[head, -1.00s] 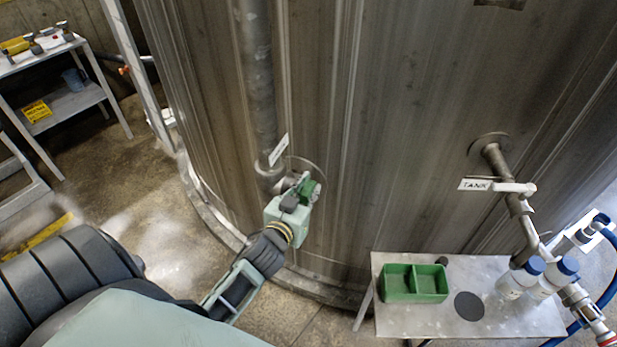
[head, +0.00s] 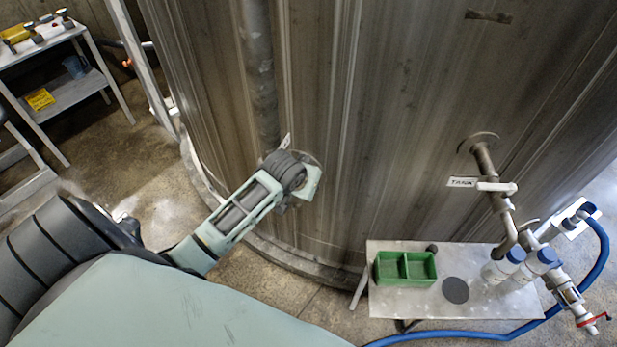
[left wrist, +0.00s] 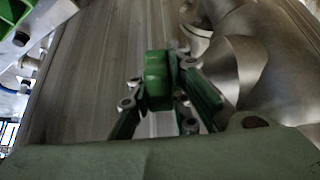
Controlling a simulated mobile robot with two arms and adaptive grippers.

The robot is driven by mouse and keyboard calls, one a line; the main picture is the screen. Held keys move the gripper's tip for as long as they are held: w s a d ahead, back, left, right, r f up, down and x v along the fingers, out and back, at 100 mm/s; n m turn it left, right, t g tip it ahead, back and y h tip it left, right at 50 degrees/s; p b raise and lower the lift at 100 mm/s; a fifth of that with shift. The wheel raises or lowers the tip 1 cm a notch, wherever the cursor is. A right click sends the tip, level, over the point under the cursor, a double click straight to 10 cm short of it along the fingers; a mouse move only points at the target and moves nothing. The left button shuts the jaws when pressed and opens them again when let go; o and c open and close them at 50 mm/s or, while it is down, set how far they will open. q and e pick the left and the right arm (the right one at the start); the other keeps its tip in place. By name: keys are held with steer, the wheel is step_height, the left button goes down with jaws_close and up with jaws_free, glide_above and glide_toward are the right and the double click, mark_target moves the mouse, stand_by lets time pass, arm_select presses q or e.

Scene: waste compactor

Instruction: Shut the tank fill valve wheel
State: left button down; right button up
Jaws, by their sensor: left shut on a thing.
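My left gripper (left wrist: 162,88) is shut on a green piece (left wrist: 157,72), which appears to be part of the fill valve wheel, in front of the tank wall. Most of the wheel is outside or hidden in this view. In the head view my left arm reaches to the pipe low on the tank, and my own wrist hides the wheel and the fingertips. A corner of the white label (head: 286,140) shows above the wrist. The large metal tank (head: 380,120) fills the middle. My right gripper is not in view.
A thick pipe (left wrist: 245,60) stands close beside the fingers. A shelf (head: 70,100) stands at far left.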

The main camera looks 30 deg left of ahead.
arm_select(q)
steer(key=g+h, duration=0.1)
steer(key=g, duration=0.4)
steer(key=shift+w+g, duration=0.15)
steer(key=shift+g, duration=0.15)
steer(key=g+b, duration=0.1)
steer(key=g, duration=0.1)
steer(key=shift+f+g, duration=0.15)
steer(key=shift+g, duration=0.15)
steer(key=g+b, duration=0.2)
steer(key=shift+f+h+b, duration=0.15)
steer(key=shift+h+b, duration=0.15)
steer(key=shift+h, duration=0.1)
steer(key=shift+s+g+b, duration=0.25)
steer(key=shift+g+b, duration=0.75)
steer(key=shift+b, duration=0.5)
steer(key=c, duration=1.7)
jaws_free()
steer(key=shift+o, duration=0.3)
